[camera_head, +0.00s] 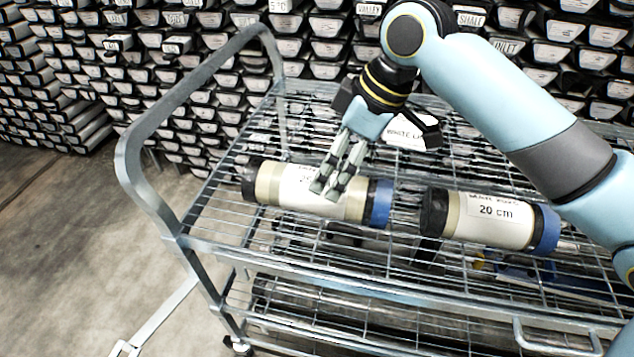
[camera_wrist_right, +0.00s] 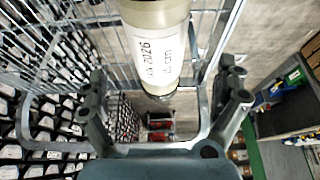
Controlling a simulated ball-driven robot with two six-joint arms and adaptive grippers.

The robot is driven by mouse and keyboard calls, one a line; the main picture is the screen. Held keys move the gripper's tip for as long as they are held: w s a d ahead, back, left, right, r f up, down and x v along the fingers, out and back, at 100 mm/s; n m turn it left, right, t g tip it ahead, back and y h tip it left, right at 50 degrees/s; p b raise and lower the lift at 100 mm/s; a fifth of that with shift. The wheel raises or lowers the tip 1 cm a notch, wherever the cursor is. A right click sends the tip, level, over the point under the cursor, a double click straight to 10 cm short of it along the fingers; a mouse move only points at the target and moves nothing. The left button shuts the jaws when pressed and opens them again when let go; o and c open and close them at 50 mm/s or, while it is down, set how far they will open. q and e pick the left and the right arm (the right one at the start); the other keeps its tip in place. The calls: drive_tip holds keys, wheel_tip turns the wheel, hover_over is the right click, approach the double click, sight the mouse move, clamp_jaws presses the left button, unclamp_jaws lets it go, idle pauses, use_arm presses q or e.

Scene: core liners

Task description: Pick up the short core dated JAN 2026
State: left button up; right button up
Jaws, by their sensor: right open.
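A white core liner (camera_head: 270,189) with a dark left end cap, a blue right end and beige bands lies on the cart's top shelf. Its label is partly covered by my fingers in the head view. In the right wrist view the core (camera_wrist_right: 158,45) shows between the finger lines, its label reading "N 2026" and "cm", the start of the date unclear. My right gripper (camera_head: 328,190) is open, its fingers pointing down at the core's middle; the fingers also show apart in the wrist view (camera_wrist_right: 163,95). My left gripper is not in view.
A second core (camera_head: 490,232), labelled "20 cm", lies to the right on the same wire shelf (camera_head: 300,248). A white label reading "WHITE L" (camera_head: 403,137) stands behind my gripper. The cart's metal handle (camera_head: 130,165) rises at the left. Racks of stacked cores fill the back.

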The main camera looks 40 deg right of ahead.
drive_tip(key=x, duration=0.2)
drive_tip(key=shift+a+f, duration=0.25)
drive_tip(key=shift+w+f, duration=0.1)
drive_tip(key=shift+f, duration=0.25)
drive_tip(key=x, duration=0.4)
drive_tip(key=shift+w+d+f, duration=0.2)
drive_tip(key=shift+f, duration=0.05)
drive_tip(key=shift+w+f, duration=0.1)
drive_tip(key=shift+f, duration=0.2)
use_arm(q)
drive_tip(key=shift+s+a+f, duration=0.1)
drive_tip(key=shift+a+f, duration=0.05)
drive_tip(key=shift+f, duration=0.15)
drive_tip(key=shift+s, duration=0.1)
use_arm(e)
drive_tip(key=shift+c, duration=0.3)
drive_tip(key=c, duration=1.4)
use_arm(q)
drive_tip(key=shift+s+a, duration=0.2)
use_arm(e)
drive_tip(key=shift+a+r, duration=0.1)
drive_tip(key=shift+c, duration=0.6)
